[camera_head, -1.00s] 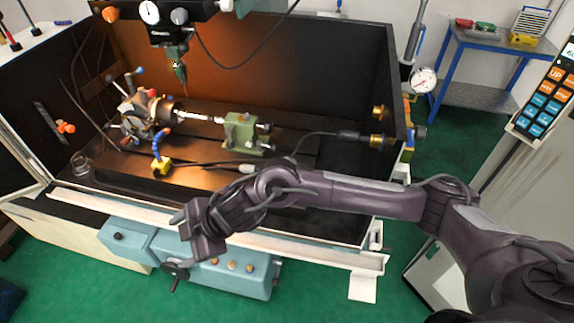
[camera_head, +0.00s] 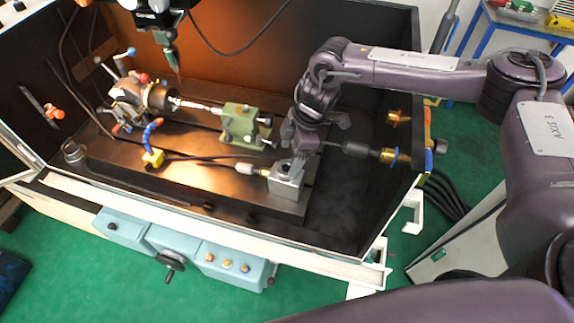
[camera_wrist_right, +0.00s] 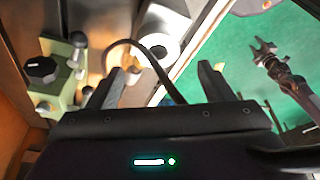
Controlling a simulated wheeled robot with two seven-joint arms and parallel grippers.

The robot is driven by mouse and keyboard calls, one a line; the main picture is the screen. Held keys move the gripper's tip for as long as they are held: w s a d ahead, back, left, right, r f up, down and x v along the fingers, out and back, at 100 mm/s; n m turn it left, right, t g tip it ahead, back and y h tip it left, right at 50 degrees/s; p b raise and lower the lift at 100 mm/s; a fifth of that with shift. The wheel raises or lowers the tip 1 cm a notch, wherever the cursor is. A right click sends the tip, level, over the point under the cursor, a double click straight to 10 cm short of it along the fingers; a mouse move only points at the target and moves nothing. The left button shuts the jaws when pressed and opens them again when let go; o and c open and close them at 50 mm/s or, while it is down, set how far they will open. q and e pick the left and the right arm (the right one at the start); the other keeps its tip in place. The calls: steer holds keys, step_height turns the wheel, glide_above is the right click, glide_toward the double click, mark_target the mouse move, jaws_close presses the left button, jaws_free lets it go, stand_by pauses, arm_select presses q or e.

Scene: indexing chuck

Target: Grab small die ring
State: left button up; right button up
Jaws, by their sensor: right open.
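My right gripper (camera_head: 298,158) is open inside the machine enclosure, just above a silver metal block (camera_head: 288,180) near its front. In the right wrist view the open fingers (camera_wrist_right: 157,84) stand apart with nothing held between them. Beyond them is a pale round metal piece with a dark centre (camera_wrist_right: 157,50), at the block (camera_wrist_right: 165,20); this may be the small die ring, but I cannot tell surely. Another small ring-shaped piece (camera_head: 73,152) sits at the enclosure's far left. My left gripper is not seen.
A green tailstock (camera_head: 240,125) stands left of the gripper, with the chuck (camera_head: 140,98) farther left. A cable with a connector (camera_head: 360,150) runs close on the right. The white front rail (camera_head: 200,220) bounds the enclosure. A probe (camera_head: 172,55) hangs above.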

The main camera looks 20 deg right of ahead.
mark_target(288, 164)
steer(key=shift+d+p+x, duration=0.2)
steer(key=shift+p+x, duration=0.75)
steer(key=shift+x, duration=0.1)
steer(key=shift+f, duration=0.9)
steer(key=shift+w+a+f, duration=0.15)
steer(key=shift+a+f, duration=0.1)
steer(key=shift+f, duration=0.45)
steer(key=c, duration=1.3)
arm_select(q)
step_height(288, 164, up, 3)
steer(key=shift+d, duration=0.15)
arm_select(e)
steer(key=shift+c, duration=0.6)
steer(key=shift+w+r, duration=0.1)
